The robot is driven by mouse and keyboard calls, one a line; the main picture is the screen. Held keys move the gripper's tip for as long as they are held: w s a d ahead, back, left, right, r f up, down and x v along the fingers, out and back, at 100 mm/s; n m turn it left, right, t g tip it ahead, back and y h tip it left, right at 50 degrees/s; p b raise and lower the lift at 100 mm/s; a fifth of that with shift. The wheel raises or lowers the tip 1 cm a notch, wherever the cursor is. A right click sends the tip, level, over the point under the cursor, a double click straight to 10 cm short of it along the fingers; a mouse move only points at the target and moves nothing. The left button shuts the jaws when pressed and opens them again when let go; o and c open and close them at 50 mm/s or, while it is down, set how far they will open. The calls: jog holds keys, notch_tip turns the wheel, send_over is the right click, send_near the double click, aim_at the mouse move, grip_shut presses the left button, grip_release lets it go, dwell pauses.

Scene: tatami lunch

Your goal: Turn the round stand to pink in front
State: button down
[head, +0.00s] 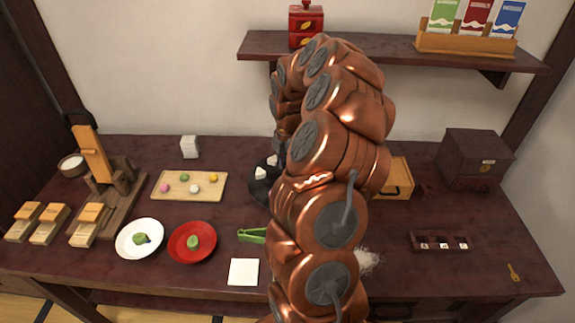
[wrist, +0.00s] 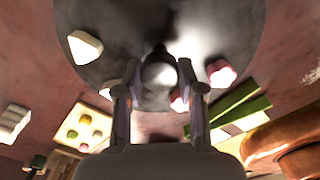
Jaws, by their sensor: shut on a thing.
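The round stand (wrist: 110,25) is a dark grey disc that fills the upper part of the wrist view. A pale knob (wrist: 160,75) stands on it, and my gripper (wrist: 159,85) is shut on this knob, one finger on each side. A white triangular piece (wrist: 85,47) lies at the left of the disc and a pink flower-shaped piece (wrist: 221,72) at the right. Another pink piece (wrist: 180,102) shows beside the right finger. In the head view, only the left edge of the stand (head: 258,190) shows; my arm hides the rest and the gripper.
A wooden board with small sweets (head: 178,195) lies left of the stand. Green tongs (head: 250,235) and a white paper square (head: 243,271) lie in front. A white plate (head: 126,245) and a red plate (head: 181,252) are further left. A shelf (head: 400,50) hangs behind my arm.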

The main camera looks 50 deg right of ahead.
jog(key=c, duration=0.7)
grip_release()
jog(key=shift+r, duration=0.1)
notch_tip(320, 180, up, 12)
dwell(0.4)
